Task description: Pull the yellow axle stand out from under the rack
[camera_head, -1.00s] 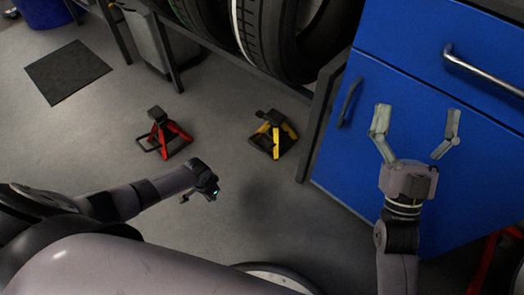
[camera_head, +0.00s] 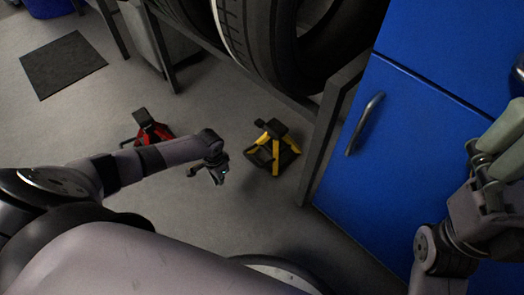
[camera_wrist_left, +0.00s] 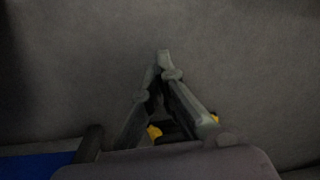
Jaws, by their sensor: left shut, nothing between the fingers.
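The yellow axle stand (camera_head: 276,163), with a black top and base, stands on the grey floor in the head view, close to the rack's lower front edge. My left gripper (camera_head: 219,176) is shut and empty, just left of the stand with a gap between them in the picture. In the left wrist view its fingers (camera_wrist_left: 165,58) meet at the tips, and yellow parts of the stand (camera_wrist_left: 154,132) show partly hidden behind them. My right gripper (camera_head: 490,160) is at the right edge, partly cut off, in front of the blue cabinet; whether its fingers are apart is unclear.
The rack (camera_head: 320,122) holds several black tyres (camera_head: 290,45). A red axle stand (camera_head: 147,128) is partly hidden behind my left forearm. The blue cabinet (camera_head: 400,130) with a metal handle stands right of the rack. A dark mat (camera_head: 62,64) lies at the upper left. Floor between stands and mat is clear.

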